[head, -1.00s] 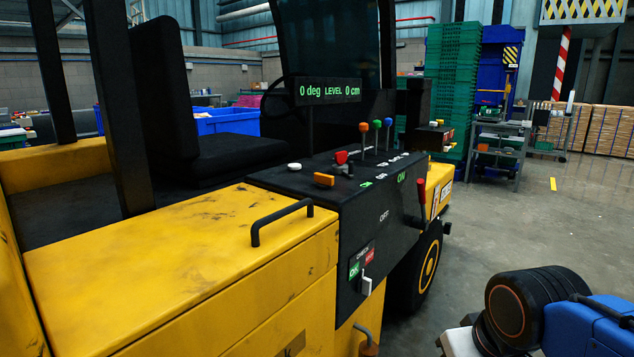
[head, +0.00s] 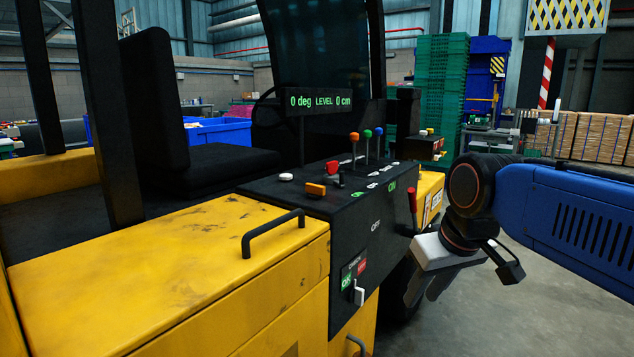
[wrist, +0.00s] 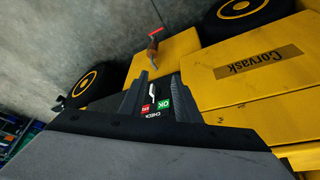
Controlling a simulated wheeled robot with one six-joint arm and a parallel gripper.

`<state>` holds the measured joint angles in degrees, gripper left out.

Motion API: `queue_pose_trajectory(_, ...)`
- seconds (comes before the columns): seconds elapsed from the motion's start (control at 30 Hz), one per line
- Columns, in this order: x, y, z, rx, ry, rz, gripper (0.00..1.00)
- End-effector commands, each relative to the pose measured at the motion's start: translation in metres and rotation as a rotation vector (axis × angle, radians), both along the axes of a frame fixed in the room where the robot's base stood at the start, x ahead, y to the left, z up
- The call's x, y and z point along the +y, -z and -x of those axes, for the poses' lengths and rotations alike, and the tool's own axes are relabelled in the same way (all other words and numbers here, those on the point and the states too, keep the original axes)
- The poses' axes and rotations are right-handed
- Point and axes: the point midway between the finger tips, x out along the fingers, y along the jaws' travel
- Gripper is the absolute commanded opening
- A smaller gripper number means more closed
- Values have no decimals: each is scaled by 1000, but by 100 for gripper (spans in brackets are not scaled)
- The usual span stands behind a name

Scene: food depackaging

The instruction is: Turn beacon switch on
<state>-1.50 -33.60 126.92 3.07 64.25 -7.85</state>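No label reading "beacon" is legible, so I cannot tell which control is the beacon switch. On the black console (head: 345,225) are an orange rocker (head: 316,189), a red knob (head: 333,168), a white round button (head: 286,177) and a red lever (head: 412,203) between ON and OFF labels. A small white toggle (head: 357,293) with a green OK and red label sits low on the front. My gripper (head: 427,293) is right of the console, fingers down, empty and apart. In the wrist view the white toggle (wrist: 153,92) shows between my open fingers (wrist: 157,84), with a gap before it.
A yellow hood with a black handle (head: 273,233) lies left of the console. Orange, green and blue levers (head: 367,140) stand behind it. A display (head: 320,101) rises above. Open floor (head: 540,260) lies to the right, with green crates (head: 440,90) farther back.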

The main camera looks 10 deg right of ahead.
Motion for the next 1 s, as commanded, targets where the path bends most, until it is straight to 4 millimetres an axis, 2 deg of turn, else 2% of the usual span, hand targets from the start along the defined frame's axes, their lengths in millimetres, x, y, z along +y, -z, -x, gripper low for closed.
queue_pose_trajectory(0.03,4,-20,-17,2,-24,0,30)
queue_pose_trajectory(0.2,18,-81,-66,8,-117,-2,30)
queue_pose_trajectory(0.5,47,-173,-149,14,-292,-4,30)
queue_pose_trajectory(0.8,79,-244,-225,10,-480,-3,30)
queue_pose_trajectory(1.0,97,-273,-260,5,-589,0,30)
